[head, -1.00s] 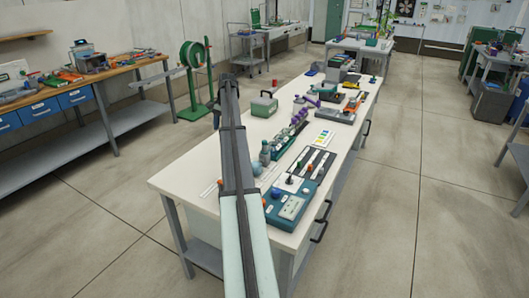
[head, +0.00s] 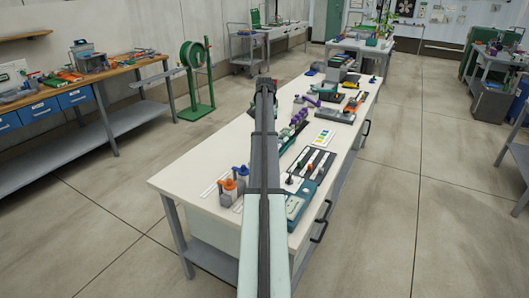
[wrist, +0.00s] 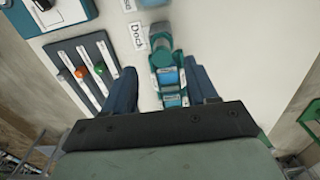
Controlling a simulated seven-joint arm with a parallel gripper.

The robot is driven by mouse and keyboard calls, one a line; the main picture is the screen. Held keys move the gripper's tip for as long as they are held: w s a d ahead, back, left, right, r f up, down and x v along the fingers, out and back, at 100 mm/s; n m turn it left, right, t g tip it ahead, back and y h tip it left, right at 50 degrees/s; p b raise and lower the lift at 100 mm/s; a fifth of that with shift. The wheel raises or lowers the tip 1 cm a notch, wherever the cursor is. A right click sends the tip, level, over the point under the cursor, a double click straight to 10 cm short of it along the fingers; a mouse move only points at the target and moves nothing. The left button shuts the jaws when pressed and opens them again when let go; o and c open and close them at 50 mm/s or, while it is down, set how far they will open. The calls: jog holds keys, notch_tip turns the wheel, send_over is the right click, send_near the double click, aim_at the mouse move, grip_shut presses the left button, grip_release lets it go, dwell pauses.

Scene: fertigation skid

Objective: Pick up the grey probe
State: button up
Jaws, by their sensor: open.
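I cannot make out the grey probe for certain in either view. In the wrist view my gripper (wrist: 162,72) is open, its two dark fingers apart and nothing held between them. Below and between the fingers is a teal fixture (wrist: 163,58) with blue labelled blocks, beside a white label reading "Dock" (wrist: 137,36). A dark rack (wrist: 107,45) with white strips lies left of the fingers. It carries an orange knob (wrist: 98,69) and a green knob (wrist: 81,72). In the head view my arm hides the gripper's fingertips.
The white bench (head: 190,165) holds orange-capped bottles (head: 228,191) and a blue-capped bottle (head: 242,172) at its near left. A teal control box (head: 299,205) is partly behind my arm. A purple part (head: 300,114) and a colour card (head: 325,138) stand farther back.

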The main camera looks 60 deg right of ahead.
jog(key=shift+w+d+f, duration=0.1)
jog(key=shift+f, duration=3.5)
jog(key=shift+c, duration=0.3)
grip_shut()
